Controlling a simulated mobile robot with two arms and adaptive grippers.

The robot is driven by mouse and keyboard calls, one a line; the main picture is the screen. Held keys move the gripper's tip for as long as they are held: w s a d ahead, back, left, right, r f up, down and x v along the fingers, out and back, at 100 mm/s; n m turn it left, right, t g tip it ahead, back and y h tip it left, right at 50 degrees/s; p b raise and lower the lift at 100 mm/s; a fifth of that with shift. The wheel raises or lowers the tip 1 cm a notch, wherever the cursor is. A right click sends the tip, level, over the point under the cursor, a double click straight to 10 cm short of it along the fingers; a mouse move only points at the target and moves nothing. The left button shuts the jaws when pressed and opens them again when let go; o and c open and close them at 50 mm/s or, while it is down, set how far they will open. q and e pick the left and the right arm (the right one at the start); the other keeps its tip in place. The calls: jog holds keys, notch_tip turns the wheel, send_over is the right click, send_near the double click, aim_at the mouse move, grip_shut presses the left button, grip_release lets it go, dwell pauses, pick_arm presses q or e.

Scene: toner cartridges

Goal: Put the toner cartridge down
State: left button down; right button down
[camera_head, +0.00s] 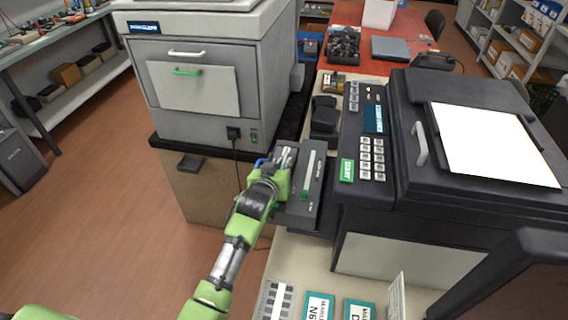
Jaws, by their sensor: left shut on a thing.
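The toner cartridge (314,188) is a dark grey oblong box with a pale and green strip along its top. It is in the middle of the head view, just left of the black copier (395,150). My left gripper (283,165) is shut on its left side. The fingertips are partly hidden by the wrist and the cartridge. I cannot tell whether the cartridge's underside touches the surface below it. My right gripper is not in view.
A big grey printer (215,80) stands on a brown cabinet (205,190) at the left. The pale table (300,262) has label cards (318,306) at its front. Small dark objects (325,115) stand behind the cartridge. A dark panel (520,280) fills the lower right.

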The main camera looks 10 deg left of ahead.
pick_arm(q)
jog(key=shift+r, duration=0.2)
jog(key=c, duration=2.5)
grip_release()
jog(key=shift+f, duration=0.25)
jog(key=o, duration=0.4)
jog(key=shift+c, duration=0.2)
jog(key=shift+r, duration=0.1)
jog(key=b+v, duration=0.1)
jog(key=v, duration=1.1)
jog(key=shift+r, duration=0.1)
